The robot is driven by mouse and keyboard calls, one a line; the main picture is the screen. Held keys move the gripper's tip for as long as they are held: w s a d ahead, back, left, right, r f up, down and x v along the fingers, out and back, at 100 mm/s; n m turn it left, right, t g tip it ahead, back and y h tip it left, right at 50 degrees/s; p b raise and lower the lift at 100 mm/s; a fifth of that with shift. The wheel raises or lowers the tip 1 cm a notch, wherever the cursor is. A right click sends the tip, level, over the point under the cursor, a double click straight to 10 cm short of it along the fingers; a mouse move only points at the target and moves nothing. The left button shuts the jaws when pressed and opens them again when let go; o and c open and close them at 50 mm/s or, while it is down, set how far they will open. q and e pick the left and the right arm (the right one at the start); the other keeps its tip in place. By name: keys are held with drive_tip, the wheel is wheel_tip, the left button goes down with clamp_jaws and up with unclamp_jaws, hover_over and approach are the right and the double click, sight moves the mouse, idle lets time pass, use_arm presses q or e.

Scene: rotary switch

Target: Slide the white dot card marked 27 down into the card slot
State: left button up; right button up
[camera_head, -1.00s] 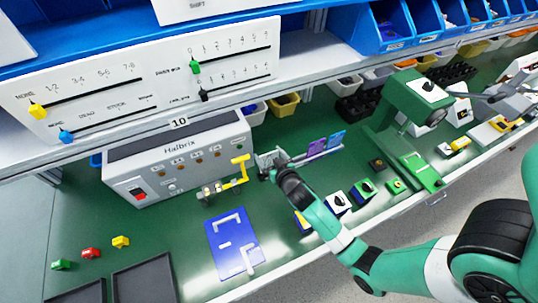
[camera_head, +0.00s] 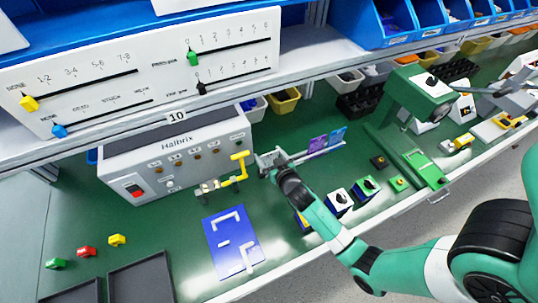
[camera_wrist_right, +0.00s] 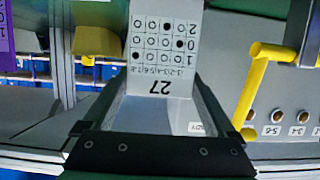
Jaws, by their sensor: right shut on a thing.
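My right gripper (camera_head: 271,164) is shut on the white dot card (camera_wrist_right: 160,45), above the bench to the right of the yellow lever (camera_head: 240,168). In the right wrist view the card reads 27, upside down, with rows of open and filled dots. It sits between my right gripper's two fingers (camera_wrist_right: 158,82). In the head view the card is too small to make out clearly. I cannot clearly identify the card slot. My left gripper is not in view.
A grey Halbrix box (camera_head: 180,158) stands left of my gripper. A rack holds purple (camera_head: 317,143) and blue (camera_head: 337,135) cards on the right. A blue plate (camera_head: 222,262) lies in front. Slider panels hang above.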

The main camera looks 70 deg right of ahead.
drive_tip(key=shift+f+b, duration=0.7)
drive_tip(key=shift+f, duration=0.15)
drive_tip(key=o, duration=1)
drive_tip(key=shift+r, duration=0.1)
drive_tip(key=shift+s+a+r, duration=0.15)
drive_tip(key=shift+s+a, duration=0.1)
drive_tip(key=p+v, duration=0.2)
drive_tip(key=v, duration=0.9)
drive_tip(key=shift+d, duration=0.1)
